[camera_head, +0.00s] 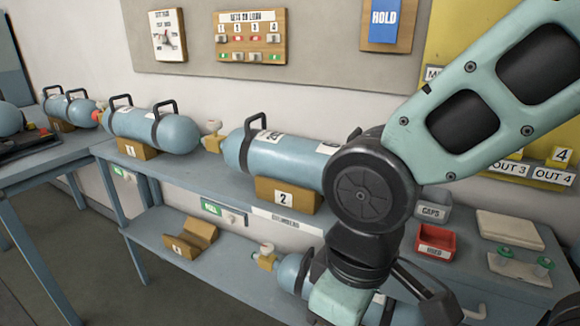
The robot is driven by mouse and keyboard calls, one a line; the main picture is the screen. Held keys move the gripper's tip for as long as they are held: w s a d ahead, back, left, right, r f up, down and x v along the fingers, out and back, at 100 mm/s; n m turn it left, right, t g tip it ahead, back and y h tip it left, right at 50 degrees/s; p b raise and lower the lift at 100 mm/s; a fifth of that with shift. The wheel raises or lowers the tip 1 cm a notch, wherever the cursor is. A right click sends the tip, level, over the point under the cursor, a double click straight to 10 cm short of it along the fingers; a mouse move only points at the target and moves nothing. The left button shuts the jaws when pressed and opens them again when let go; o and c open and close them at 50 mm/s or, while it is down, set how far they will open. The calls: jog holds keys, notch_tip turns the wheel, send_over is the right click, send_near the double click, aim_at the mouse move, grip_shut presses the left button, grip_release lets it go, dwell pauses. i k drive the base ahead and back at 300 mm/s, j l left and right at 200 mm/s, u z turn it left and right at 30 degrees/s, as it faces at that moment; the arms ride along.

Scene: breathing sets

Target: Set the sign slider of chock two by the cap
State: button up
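The wooden chock marked 2 (287,197) stands near the bench's front edge under a blue cylinder (275,156). This cylinder's left end carries a brass valve with a pale knob (213,137); I see no red cap over it. A sign slider (224,213) on the bench's front edge, left of chock two, shows a green face with white letters, too small to read surely. On the cylinder on chock one (137,149), a red part (98,115) shows at the left end. My gripper (405,298) is low at the right, partly hidden by my arm; its opening is unclear.
A lower shelf holds an empty wooden chock (191,239) and another cylinder (290,272) close to my arm. A grey caps bin (431,212) and a red bin (435,242) stand right of my arm. A board (252,37) hangs on the wall. Floor is clear at lower left.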

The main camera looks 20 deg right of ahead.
aim_at(231, 219)
jog(key=i+j+u, duration=0.15)
jog(key=u, duration=0.25)
jog(key=i+j+u, duration=0.1)
jog(key=u, duration=0.35)
jog(key=i+l, duration=0.05)
jog(key=i, duration=0.05)
